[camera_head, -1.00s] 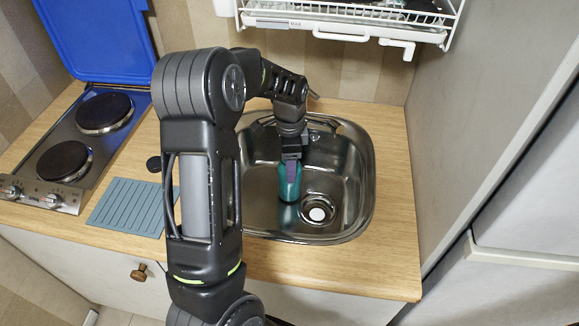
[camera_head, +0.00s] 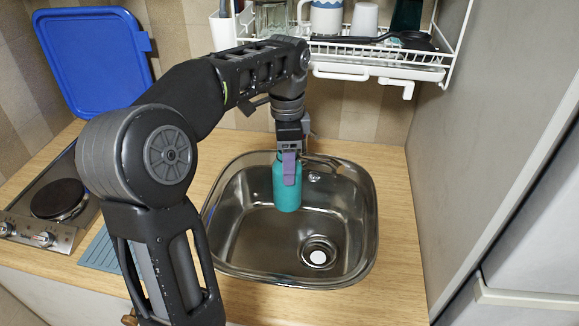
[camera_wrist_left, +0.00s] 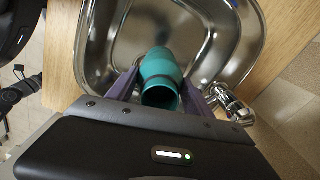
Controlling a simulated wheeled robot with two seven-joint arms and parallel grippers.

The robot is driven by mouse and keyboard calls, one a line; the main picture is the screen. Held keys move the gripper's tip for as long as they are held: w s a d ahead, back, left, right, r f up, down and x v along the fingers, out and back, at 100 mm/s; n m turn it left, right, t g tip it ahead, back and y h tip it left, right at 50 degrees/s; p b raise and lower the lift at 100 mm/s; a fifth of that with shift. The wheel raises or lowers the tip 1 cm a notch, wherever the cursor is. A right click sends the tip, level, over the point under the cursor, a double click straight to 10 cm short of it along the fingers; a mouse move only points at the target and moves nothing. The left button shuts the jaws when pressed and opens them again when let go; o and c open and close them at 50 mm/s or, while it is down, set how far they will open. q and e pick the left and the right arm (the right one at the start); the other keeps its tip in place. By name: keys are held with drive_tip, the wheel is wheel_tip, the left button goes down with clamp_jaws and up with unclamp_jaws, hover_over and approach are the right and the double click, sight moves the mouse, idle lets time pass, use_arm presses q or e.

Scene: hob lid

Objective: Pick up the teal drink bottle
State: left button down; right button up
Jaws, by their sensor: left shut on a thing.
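The teal drink bottle (camera_head: 287,196) hangs upright in my left gripper (camera_head: 289,168), above the steel sink (camera_head: 330,225) in the head view. One purple finger lies across the front of the bottle's upper part. In the left wrist view the bottle (camera_wrist_left: 160,72) sits between the two purple fingers of my left gripper (camera_wrist_left: 160,85), with the sink basin (camera_wrist_left: 125,30) below. The gripper is shut on the bottle. The bottle's top is hidden by the gripper in the head view. My right gripper is not in view.
A white dish rack (camera_head: 380,62) with mugs and a dark pan hangs on the wall above and behind the sink. The tap (camera_head: 325,160) stands at the sink's back edge. A hob (camera_head: 50,210) with its blue lid (camera_head: 95,60) raised is at the left. Right of the sink is a tall grey panel.

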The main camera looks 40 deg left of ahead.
use_arm(q)
drive_tip(key=s+d, duration=0.7)
drive_tip(key=s, duration=0.6)
drive_tip(key=shift+d, duration=0.1)
